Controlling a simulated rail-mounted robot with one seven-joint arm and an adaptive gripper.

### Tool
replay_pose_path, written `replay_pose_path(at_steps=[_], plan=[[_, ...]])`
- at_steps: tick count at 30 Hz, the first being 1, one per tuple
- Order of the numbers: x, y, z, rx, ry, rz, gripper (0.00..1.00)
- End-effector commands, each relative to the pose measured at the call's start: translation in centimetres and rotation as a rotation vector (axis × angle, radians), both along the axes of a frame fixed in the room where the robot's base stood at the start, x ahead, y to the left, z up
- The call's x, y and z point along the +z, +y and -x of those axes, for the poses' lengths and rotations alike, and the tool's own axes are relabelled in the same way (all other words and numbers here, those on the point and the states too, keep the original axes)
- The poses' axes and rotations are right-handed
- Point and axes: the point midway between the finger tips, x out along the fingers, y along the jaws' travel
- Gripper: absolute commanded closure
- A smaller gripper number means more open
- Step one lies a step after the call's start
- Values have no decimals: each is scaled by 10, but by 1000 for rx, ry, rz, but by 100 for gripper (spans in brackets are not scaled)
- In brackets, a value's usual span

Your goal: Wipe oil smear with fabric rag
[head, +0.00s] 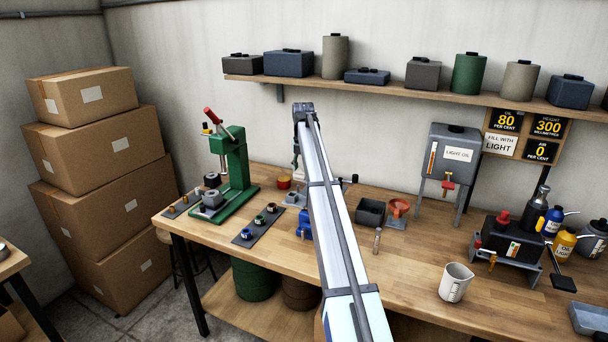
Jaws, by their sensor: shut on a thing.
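My arm rises from the bottom centre of the head view to an elbow above the bench and covers a strip of the worktop. My gripper is hidden behind it, so I cannot see its fingers or what is between them. I cannot make out a fabric rag or an oil smear. The wooden workbench (410,270) has bare, clean-looking wood in its visible open parts. Whatever lies directly behind my arm is hidden.
Left of my arm stand a green press (236,165) and a dark strip (258,228) with small parts. To the right are a grey bin (370,212), an orange funnel (399,206), a light-oil tank (453,150), a beaker (455,284), a dark machine (508,243) and bottles (563,243).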

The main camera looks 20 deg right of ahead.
Motion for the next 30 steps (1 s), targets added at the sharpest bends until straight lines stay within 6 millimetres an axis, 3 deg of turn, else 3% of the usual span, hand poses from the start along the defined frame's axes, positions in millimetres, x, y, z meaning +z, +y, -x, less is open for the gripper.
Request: replay_pose_path(at_steps=[9,30], plan=[[22,3,-1,3,0,0,87],[14,0,4,-1,-4,2,87]])
